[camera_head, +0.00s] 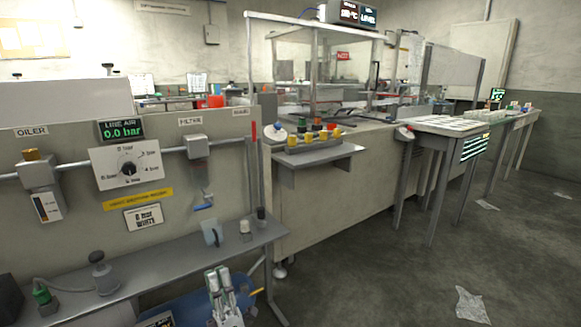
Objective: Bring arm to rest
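My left gripper (218,273) shows at the bottom of the head view, in front of the grey bench shelf (150,282). Its two pale fingers with green parts point up and away, side by side and close together. I see nothing held between them, but the view does not settle whether they are fully shut. A blue surface (186,308) lies below and behind the gripper. My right gripper is not in view.
A panel with oiler (38,175), dial plate (126,164) and filter (197,147) rises behind the shelf. Small fittings stand on the shelf, including a grey knob (103,275). A button box (313,141) juts out further right. The floor (400,285) at right is mostly clear.

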